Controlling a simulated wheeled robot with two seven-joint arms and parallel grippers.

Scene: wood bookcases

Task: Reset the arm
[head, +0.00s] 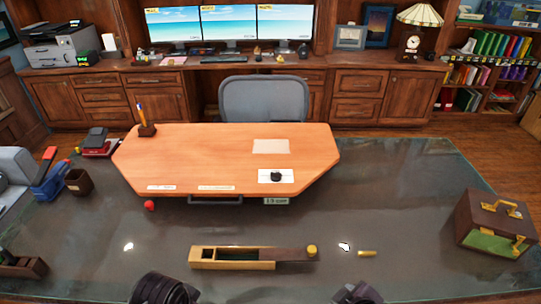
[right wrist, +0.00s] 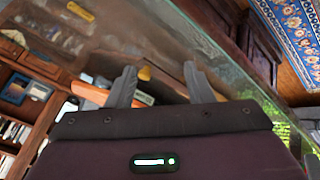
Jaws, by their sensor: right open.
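My right gripper (right wrist: 159,72) shows in the right wrist view with its two grey fingers spread apart. It is open, with nothing held between the fingers. In the head view, dark parts of my arms show only at the bottom edge, left and right of centre. My left gripper's fingers do not show in either view.
The dark glossy table (head: 400,210) carries an orange-topped board (head: 215,150), a long wooden box (head: 232,258) with a partly slid lid, a yellow piece (head: 367,253), a red ball (head: 150,205) and a brown case (head: 495,222). Bare table surrounds the box.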

